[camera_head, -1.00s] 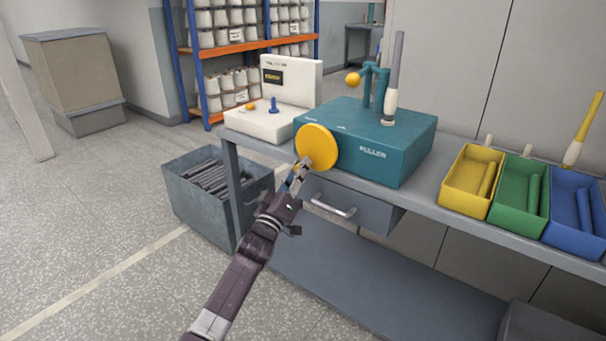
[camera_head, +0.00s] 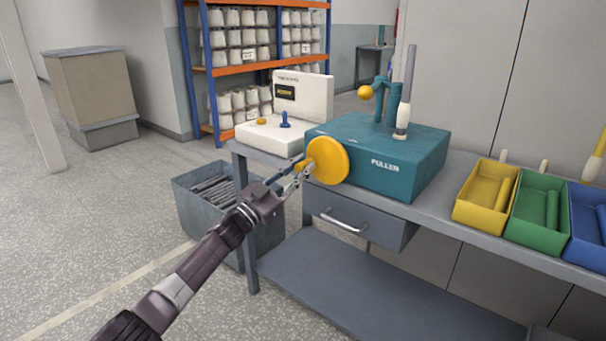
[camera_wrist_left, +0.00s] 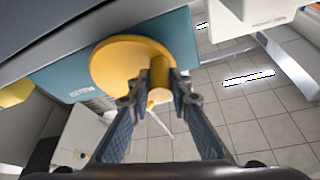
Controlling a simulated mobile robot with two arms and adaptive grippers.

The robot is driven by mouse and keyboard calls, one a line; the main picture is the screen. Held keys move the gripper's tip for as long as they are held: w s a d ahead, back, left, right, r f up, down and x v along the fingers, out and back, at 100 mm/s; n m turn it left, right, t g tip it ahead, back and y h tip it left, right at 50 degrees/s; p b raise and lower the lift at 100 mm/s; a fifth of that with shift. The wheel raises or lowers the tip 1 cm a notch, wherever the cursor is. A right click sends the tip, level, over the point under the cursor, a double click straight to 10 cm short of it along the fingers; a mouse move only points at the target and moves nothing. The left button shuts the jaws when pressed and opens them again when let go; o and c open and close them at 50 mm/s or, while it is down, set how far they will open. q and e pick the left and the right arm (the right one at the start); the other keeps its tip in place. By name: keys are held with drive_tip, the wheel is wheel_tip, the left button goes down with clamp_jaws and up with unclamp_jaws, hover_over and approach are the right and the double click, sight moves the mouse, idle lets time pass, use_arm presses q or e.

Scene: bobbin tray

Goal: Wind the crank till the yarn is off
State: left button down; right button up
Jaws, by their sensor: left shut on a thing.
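The crank is a yellow disc (camera_head: 330,162) on the front left of a teal puller box (camera_head: 385,150), with a yellow peg handle at its left side. My left gripper (camera_head: 300,168) is shut on this handle. In the left wrist view the fingers (camera_wrist_left: 157,88) close around the peg (camera_wrist_left: 160,70), in front of the disc (camera_wrist_left: 120,62). On top of the box a bobbin (camera_head: 404,95) stands upright, grey above and white at its foot. A teal post with a yellow ball (camera_head: 365,92) stands beside it. Whether the white part is yarn is unclear. My right gripper is not seen.
A white unit (camera_head: 302,95) with a small display and blue and orange knobs stands left of the box. Yellow (camera_head: 466,212), green (camera_head: 520,230) and blue trays line the bench at right. A grey bin (camera_head: 190,210) stands on the floor, left of the bench.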

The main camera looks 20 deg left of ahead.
sight(319, 147)
use_arm(q)
drive_tip(key=m, duration=0.1)
drive_tip(key=r+m+g+h, duration=0.1)
drive_tip(key=m, duration=0.1)
drive_tip(key=r+m+h, duration=0.1)
drive_tip(key=m, duration=0.1)
drive_tip(key=shift+a+g+p, duration=0.2)
drive_tip(key=shift+g+p, duration=0.1)
drive_tip(key=shift+g, duration=0.1)
drive_tip(key=m, duration=0.1)
drive_tip(key=r+m+g+p, duration=0.1)
drive_tip(key=m, duration=0.2)
drive_tip(key=shift+d+r+m+g+h, duration=0.15)
drive_tip(key=shift+r+m+g+h, duration=0.15)
drive_tip(key=shift+m+g, duration=0.1)
drive_tip(key=m+p, duration=0.1)
drive_tip(key=m, duration=0.1)
drive_tip(key=r+m+g+p, duration=0.1)
drive_tip(key=shift+s+d+m+g+p, duration=0.15)
drive_tip(key=shift+d+m+g+p, duration=0.15)
drive_tip(key=shift+d+m, duration=0.1)
drive_tip(key=shift+m, duration=0.3)
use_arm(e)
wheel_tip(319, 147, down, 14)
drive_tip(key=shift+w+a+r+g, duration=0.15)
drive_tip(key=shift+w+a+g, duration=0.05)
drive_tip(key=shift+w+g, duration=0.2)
use_arm(q)
drive_tip(key=shift+d, duration=0.1)
